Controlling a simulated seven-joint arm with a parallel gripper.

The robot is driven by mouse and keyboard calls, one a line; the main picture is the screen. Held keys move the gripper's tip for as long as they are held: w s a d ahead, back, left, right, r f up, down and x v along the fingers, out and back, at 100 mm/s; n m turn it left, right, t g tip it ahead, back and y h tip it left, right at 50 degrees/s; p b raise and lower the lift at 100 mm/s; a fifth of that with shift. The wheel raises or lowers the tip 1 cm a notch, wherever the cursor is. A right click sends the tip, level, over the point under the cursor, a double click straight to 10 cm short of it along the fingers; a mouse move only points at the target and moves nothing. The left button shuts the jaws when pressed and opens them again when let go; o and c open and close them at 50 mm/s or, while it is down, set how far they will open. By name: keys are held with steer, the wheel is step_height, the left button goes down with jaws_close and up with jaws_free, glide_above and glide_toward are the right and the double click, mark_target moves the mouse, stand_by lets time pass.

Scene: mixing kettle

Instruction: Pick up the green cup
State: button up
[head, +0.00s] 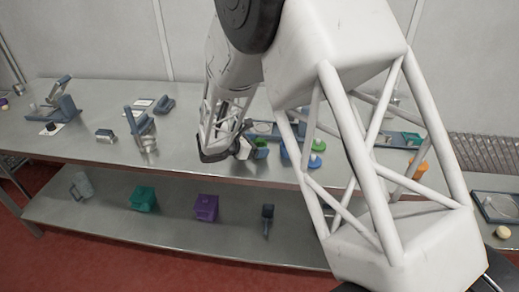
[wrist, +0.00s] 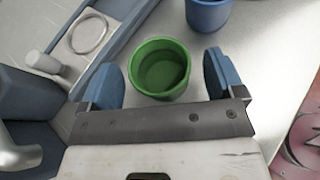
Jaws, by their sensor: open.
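The green cup (wrist: 160,70) stands upright on the metal table in the wrist view, its open top and empty inside showing. My gripper (wrist: 165,75) is open, with one blue finger left of the cup and one right of it. The near side of the cup lies close to the gripper's dark crossbar. I cannot tell whether a finger touches it. In the head view the green cup (head: 261,148) shows small beside my gripper (head: 243,150), partly hidden by it.
A blue cup (wrist: 208,12) stands just beyond the right finger. A blue-grey device with a metal ring (wrist: 88,35) lies close on the left. In the head view, a green-topped item (head: 318,146) stands to the right. A lower shelf (head: 100,222) holds green and purple containers.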

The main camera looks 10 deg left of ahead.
steer(key=shift+w+d+f, duration=0.25)
steer(key=shift+w+d, duration=0.15)
steer(key=shift+d, duration=0.1)
steer(key=shift+c, duration=0.2)
steer(key=c, duration=0.9)
